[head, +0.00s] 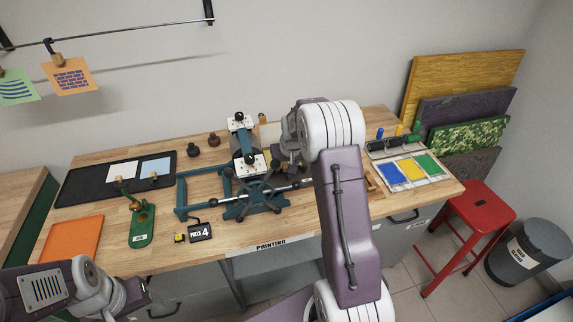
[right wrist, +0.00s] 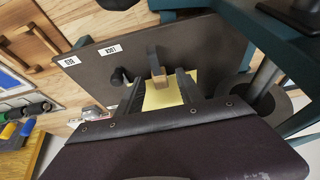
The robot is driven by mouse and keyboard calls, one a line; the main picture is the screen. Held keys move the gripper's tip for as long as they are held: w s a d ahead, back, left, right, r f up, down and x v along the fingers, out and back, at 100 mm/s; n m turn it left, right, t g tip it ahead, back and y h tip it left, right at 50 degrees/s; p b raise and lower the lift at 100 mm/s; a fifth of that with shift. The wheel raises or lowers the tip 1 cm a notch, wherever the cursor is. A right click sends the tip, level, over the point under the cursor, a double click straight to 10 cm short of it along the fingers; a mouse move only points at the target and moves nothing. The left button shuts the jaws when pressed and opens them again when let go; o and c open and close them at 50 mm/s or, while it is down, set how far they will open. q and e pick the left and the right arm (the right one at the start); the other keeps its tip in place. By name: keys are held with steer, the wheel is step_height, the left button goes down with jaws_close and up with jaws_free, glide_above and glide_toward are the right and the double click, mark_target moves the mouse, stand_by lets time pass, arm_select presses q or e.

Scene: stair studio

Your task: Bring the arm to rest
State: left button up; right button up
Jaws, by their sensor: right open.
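My right arm (head: 345,225) rises from the bottom of the head view and bends over the printing bench. My right gripper (head: 285,152) hangs beside the press, partly hidden by the wrist. In the right wrist view its two fingers (right wrist: 163,90) are apart. A small wooden block on a dark post (right wrist: 157,72) shows between or beyond them, over a yellow sheet (right wrist: 163,96) on a dark board (right wrist: 205,48). I cannot tell whether the fingers touch anything. My left arm (head: 60,290) lies at the bottom left; its fingers are not clear.
The teal press (head: 182,198) with its spoked wheel stands on the wooden bench (head: 130,258), close to my right gripper. A dark tray (head: 75,187), an orange sheet (head: 73,238) and ink pads (head: 408,171) lie around. A red stool (head: 478,205) and a bin (head: 523,250) stand right.

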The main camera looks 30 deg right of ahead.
steer(key=shift+r+p, duration=3.25)
steer(key=shift+r, duration=0.8)
steer(key=shift+f, duration=0.1)
